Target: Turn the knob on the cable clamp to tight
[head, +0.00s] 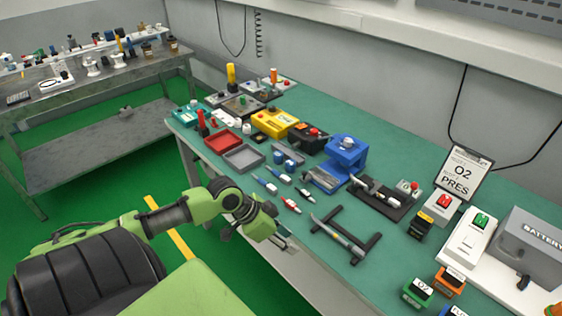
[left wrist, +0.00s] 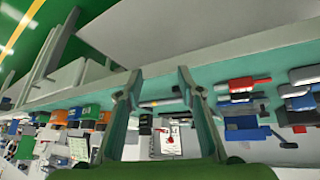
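My left gripper (head: 284,241) is at the near edge of the green-topped bench. In the left wrist view its two fingers (left wrist: 157,82) stand well apart with nothing held between them. No part is clearly labelled as the cable clamp. A blue block-shaped fixture (head: 347,152) with a light round top stands mid-bench, beyond and to the right of the gripper. A black base with a metal rod (head: 382,196) lies to its right. I cannot tell which of these, if either, is the clamp, nor how its knob is set. My right gripper is not in view.
A black stand with a screwdriver-like tool (head: 340,236) lies near the front edge. Small connectors (head: 272,186), a grey tray (head: 243,158) and a red tray (head: 222,141) lie left of it. An O2 PRES sign (head: 461,174) and a battery unit (head: 525,245) stand right.

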